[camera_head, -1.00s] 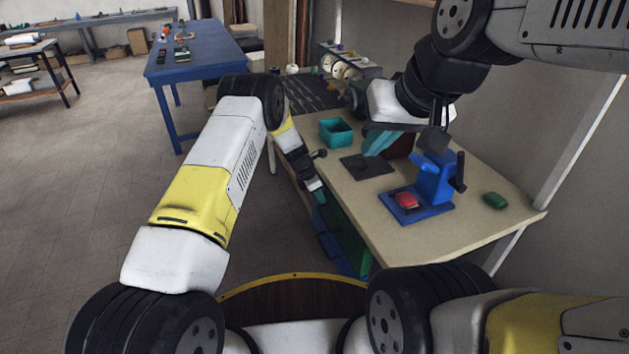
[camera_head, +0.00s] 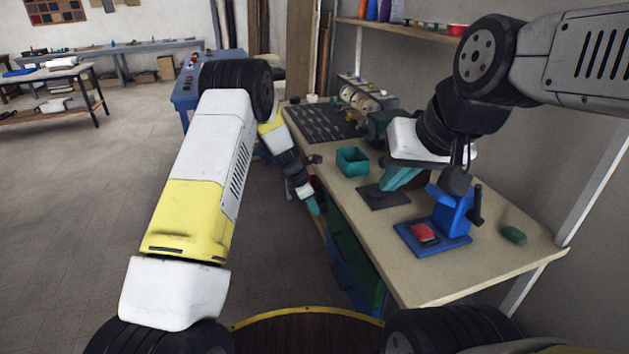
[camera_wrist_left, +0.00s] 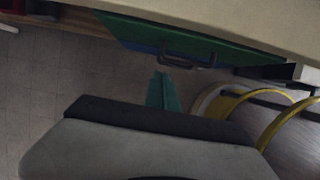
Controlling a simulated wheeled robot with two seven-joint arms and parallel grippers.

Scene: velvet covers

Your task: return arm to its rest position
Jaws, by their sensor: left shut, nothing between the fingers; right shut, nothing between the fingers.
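My left arm, white and yellow, reaches forward on the left of the head view. Its gripper (camera_head: 314,207) hangs down beside the table's left edge, with teal fingers closed and empty. In the left wrist view the teal fingertips (camera_wrist_left: 163,80) are together, in front of a green drawer front (camera_wrist_left: 190,40) with a dark handle. My right arm comes in from the upper right. Its teal gripper (camera_head: 392,186) is shut and empty over a black mat (camera_head: 372,200) on the table, behind a blue press (camera_head: 452,212).
The wooden table (camera_head: 440,285) carries a teal bin (camera_head: 352,161), a red block (camera_head: 424,232) on the press base and a green block (camera_head: 513,235). A shelf (camera_head: 400,27) is on the wall behind. The floor left of my left arm is clear.

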